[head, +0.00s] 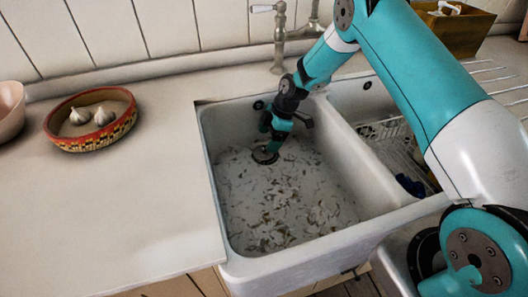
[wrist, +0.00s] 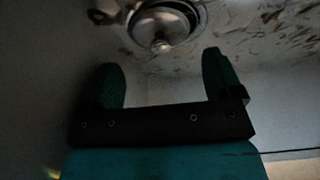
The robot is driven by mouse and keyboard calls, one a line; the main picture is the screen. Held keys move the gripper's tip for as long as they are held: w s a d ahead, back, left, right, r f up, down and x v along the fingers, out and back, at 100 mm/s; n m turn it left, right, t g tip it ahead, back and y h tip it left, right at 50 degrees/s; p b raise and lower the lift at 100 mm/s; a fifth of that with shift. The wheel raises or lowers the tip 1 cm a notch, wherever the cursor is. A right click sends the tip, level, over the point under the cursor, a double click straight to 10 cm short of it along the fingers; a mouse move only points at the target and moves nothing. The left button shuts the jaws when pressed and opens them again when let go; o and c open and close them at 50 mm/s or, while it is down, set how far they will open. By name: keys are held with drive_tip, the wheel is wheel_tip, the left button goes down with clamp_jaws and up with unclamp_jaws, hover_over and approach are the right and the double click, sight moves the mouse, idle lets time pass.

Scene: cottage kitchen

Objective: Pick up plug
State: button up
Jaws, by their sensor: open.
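The plug (wrist: 165,20) is a round metal disc with a small knob, seated in the drain of the white sink (head: 235,240). In the wrist view it lies at the top, beyond my fingertips. In the head view only a dark round part (head: 265,157) shows beneath my gripper. My gripper (wrist: 163,62) is open, its two teal fingers apart with nothing between them. In the head view my gripper (head: 271,147) reaches down into the back of the left basin, close above the drain. The exact gap to the plug cannot be told.
The basin walls and divider (head: 352,150) stand close around my arm. A tap (head: 279,40) rises behind the basin. The right basin holds a rack (head: 385,130). A patterned bowl (head: 92,141) with garlic and a pink bowl (head: 10,108) stand on the left counter, otherwise clear.

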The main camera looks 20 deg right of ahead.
sight(264, 147)
drive_tip(key=x, duration=0.5)
drive_tip(key=shift+c, duration=0.4)
drive_tip(key=c, duration=0.6)
drive_tip(key=shift+c, duration=0.2)
drive_tip(key=shift+r, duration=0.2)
wheel_tip(264, 147, up, 20)
drive_tip(key=b, duration=0.1)
drive_tip(key=shift+f, duration=0.1)
